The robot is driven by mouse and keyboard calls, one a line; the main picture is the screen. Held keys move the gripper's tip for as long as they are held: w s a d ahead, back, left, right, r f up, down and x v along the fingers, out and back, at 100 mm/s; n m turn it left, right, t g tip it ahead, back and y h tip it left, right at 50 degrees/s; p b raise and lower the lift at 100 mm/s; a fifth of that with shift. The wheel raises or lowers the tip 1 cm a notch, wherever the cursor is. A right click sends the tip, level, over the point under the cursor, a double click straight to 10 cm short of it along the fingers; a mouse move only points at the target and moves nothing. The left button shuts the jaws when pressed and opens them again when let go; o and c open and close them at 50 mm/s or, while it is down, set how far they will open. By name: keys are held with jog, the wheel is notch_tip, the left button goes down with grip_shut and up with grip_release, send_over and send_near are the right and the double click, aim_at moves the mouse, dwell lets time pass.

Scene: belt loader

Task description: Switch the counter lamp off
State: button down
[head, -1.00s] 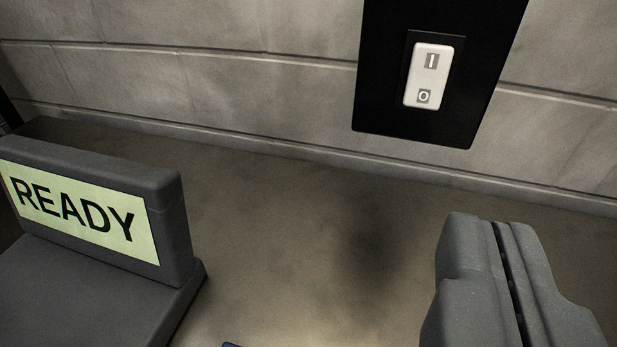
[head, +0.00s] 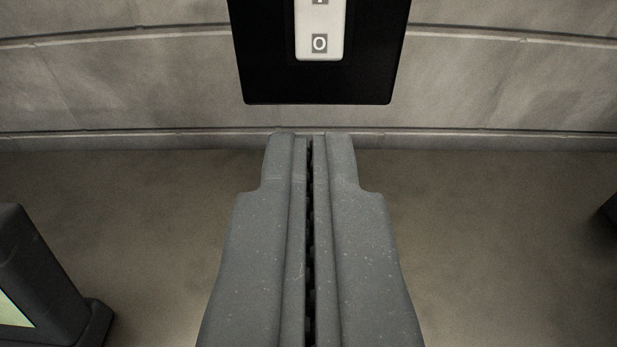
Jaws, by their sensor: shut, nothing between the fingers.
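A white rocker switch (head: 319,22) sits on a black wall plate (head: 270,80) at the top middle of the head view. Its lower half shows an "O" mark. The upper half with the other mark is cut off by the picture's top edge. My gripper (head: 311,140) is shut and empty in the middle of the view, its tips just below the plate in the picture. I cannot tell how far the tips are from the wall. The lamp itself is not identifiable in view.
A dark grey block (head: 40,270) with a pale green panel stands at the lower left. A dark object (head: 609,211) shows at the right edge. The counter surface (head: 490,240) is bare on both sides of my gripper. A grey panelled wall (head: 130,80) closes the back.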

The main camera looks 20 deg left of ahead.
jog(key=p+x, duration=0.1)
jog(key=x, duration=0.7)
jog(key=shift+w, duration=0.25)
jog(key=shift+a+f, duration=0.1)
jog(key=shift+w+f+t+b, duration=0.2)
jog(key=shift+f+t+b, duration=0.1)
jog(key=shift+b, duration=0.35)
jog(key=shift+r, duration=0.3)
jog(key=s+d+f+b, duration=0.1)
jog(key=s+d, duration=0.4)
jog(key=s, duration=0.7)
jog(key=shift+s+f, duration=0.4)
jog(key=shift+f, duration=0.2)
jog(key=shift+d, duration=0.1)
